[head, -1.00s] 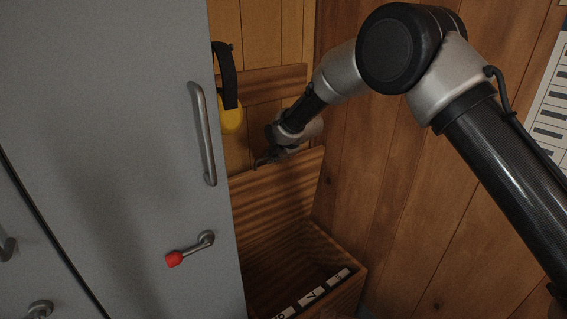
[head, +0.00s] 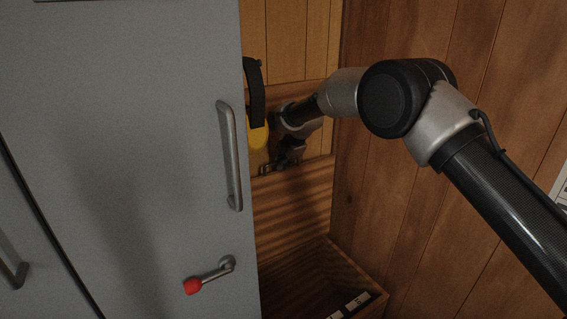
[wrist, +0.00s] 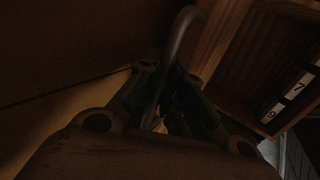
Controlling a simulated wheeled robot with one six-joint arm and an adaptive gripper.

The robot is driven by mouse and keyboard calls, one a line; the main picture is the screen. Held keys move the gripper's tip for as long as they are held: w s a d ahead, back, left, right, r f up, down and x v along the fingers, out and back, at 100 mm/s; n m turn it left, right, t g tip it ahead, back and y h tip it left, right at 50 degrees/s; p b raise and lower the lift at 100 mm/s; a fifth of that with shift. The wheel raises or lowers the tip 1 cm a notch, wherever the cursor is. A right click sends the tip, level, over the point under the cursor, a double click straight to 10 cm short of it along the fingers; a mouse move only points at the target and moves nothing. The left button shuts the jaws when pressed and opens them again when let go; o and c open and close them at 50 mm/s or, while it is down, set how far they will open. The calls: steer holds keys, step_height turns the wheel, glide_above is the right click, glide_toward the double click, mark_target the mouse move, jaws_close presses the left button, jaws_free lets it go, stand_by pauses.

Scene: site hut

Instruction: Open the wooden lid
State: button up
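The wooden lid (head: 300,205) stands steeply raised at the back of a wooden box (head: 362,304), whose inside is partly open to view. My gripper (head: 274,168) is at the lid's upper edge, small and dark in the head view. In the wrist view, a curved metal handle (wrist: 180,35) runs between the fingers of my gripper (wrist: 168,78), which look closed around it. The wrist view is dark, and the exact contact is hard to see. The box also shows at the right of the wrist view (wrist: 235,100).
A grey locker (head: 120,150) with a bar handle (head: 231,158) and a red-tipped lever (head: 208,277) stands close on the left and hides part of the box. A wooden wall (head: 395,200) closes the right side.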

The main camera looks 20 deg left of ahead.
steer(key=o, duration=0.5)
steer(key=shift+s+a+r, duration=0.1)
steer(key=shift+s+a, duration=0.1)
steer(key=shift+c, duration=0.2)
steer(key=shift+d+r, duration=0.15)
steer(key=v, duration=1.1)
steer(key=shift+r, duration=0.3)
steer(key=shift+s, duration=0.15)
